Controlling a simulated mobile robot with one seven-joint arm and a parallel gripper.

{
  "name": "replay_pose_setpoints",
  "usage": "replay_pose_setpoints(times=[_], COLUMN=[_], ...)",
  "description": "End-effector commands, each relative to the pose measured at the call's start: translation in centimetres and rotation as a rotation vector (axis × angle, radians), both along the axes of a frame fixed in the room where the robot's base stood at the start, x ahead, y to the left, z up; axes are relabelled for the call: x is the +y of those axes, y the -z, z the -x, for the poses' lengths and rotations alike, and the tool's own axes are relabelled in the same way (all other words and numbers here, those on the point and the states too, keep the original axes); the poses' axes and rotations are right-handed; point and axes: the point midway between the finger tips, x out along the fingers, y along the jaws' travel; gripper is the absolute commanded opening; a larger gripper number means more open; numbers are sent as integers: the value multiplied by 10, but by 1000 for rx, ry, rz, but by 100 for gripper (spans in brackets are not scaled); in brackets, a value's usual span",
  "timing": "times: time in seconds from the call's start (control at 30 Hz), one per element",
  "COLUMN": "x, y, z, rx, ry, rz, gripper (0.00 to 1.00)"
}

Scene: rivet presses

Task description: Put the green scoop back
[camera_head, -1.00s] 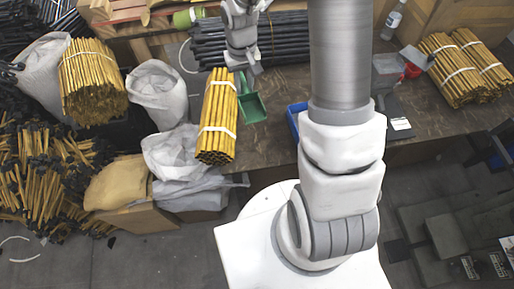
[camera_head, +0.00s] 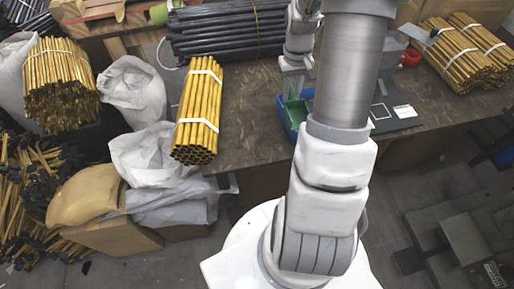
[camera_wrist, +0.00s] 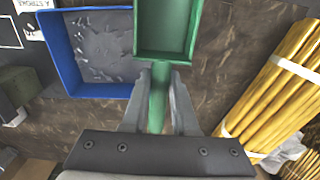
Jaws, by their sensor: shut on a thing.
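The green scoop (camera_wrist: 167,35) is held by its handle in my gripper (camera_wrist: 160,82), which is shut on it. In the head view my gripper (camera_head: 293,78) points down, with the scoop (camera_head: 295,112) hanging below it. A blue tray (camera_wrist: 60,52) with a grey inside lies below in the wrist view, mostly left of the scoop; the scoop's pan overlaps its right side in the picture. In the head view the blue tray (camera_head: 284,118) is partly hidden by my arm and the scoop. I cannot tell the height of the scoop above it.
A strapped bundle of yellow rods (camera_head: 199,110) lies on the bench (camera_head: 240,115) to the left. Dark rods (camera_head: 225,32) lie behind. More yellow bundles (camera_head: 455,60) and a dark plate with a white label (camera_head: 403,111) are to the right. White sacks (camera_head: 130,92) stand left of the bench.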

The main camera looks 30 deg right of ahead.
Motion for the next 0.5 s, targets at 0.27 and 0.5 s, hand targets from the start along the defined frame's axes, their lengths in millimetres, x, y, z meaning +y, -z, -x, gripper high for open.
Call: replay_pose_setpoints(times=[0.27,0.5], x=[25,73], y=[26,58], z=[-13,-39], rx=[2,1], ry=[-1,0], rz=[-2,-1], gripper=[0,0])
